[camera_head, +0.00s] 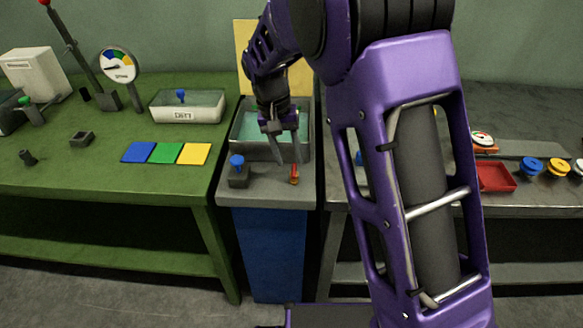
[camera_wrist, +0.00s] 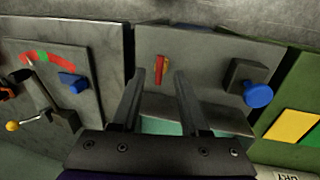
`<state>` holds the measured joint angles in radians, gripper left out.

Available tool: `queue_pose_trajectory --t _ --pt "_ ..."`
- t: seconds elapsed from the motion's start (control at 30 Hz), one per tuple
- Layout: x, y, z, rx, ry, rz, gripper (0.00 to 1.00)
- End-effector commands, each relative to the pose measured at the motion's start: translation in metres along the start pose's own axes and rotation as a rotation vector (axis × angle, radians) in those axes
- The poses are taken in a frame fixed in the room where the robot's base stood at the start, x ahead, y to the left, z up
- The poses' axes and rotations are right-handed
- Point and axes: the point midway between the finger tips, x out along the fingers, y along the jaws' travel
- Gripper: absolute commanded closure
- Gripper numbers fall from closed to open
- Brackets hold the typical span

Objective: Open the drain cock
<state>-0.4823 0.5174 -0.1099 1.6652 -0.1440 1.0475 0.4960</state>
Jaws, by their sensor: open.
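A small red lever with a brass-coloured part (camera_head: 294,173), which looks like the drain cock, is on the grey ledge in front of the basin. It also shows in the wrist view (camera_wrist: 160,68), lying roughly lengthwise between my fingertips' lines. My gripper (camera_head: 287,158) is open and points down over the basin's front edge, close to the lever; in the wrist view its two fingers (camera_wrist: 159,76) stand apart with nothing held between them. The basin (camera_head: 234,143) holds teal liquid. I cannot tell whether the fingers touch the lever.
A dark block with a blue knob (camera_head: 237,164) stands left of the lever on the same ledge; it shows at right in the wrist view (camera_wrist: 258,94). A green bench (camera_head: 100,185) with coloured squares is to the left. A grey bench with a red tray (camera_head: 496,177) is to the right.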

Motion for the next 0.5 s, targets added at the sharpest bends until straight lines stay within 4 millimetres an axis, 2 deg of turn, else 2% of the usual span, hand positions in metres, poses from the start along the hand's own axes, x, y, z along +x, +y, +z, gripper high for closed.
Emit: queue_pose_trajectory --t 0.1,0.2,0.5 --pt "0.021 0.000 0.000 0.000 -0.003 0.002 0.55" --pt "0.030 0.000 0.000 0.001 -0.001 0.001 0.55" --pt "0.037 0.000 0.000 0.000 0.001 0.000 0.55"
